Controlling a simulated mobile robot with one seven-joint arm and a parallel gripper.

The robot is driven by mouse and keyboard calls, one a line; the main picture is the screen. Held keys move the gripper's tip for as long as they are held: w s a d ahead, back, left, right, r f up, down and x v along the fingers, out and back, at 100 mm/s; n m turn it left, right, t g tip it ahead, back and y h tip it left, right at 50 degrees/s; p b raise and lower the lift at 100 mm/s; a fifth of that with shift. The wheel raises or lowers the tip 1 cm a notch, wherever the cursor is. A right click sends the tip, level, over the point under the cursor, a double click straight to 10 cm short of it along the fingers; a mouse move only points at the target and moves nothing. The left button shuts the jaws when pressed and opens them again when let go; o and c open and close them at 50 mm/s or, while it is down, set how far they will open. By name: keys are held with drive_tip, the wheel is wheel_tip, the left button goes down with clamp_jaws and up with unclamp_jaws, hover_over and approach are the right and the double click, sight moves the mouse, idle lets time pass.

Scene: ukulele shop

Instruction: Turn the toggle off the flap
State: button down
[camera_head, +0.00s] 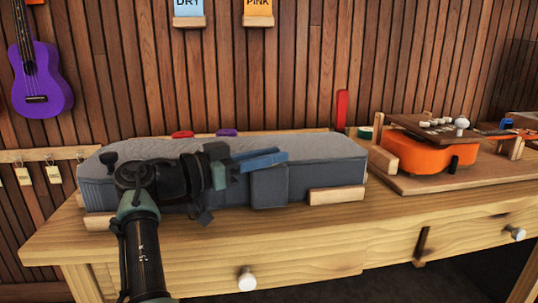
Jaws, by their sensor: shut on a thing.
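My gripper (232,166) is in front of the long grey padded case on the bench, pointing right. It is shut on a blue bar-shaped thing (262,160), which sticks out to the right over the case's front edge. A small dark brown upright piece (422,243), possibly the toggle, is on the bench front at the right, well apart from my gripper. I cannot tell for sure which part is the toggle.
The grey case (330,146) rests on wooden blocks on the bench (345,225). An orange ukulele body (425,154) sits in a wooden cradle at right. White knobs (247,279) (517,233) stick out of the bench front. A purple ukulele (40,78) hangs on the slatted wall.

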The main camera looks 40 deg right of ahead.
drive_tip(key=shift+f, duration=0.15)
drive_tip(key=c, duration=0.8)
unclamp_jaws()
drive_tip(key=shift+o, duration=0.2)
drive_tip(key=w+a+p, duration=0.2)
drive_tip(key=a+p, duration=0.1)
drive_tip(key=a, duration=0.9)
drive_tip(key=shift+a, duration=0.35)
drive_tip(key=shift+w, duration=0.1)
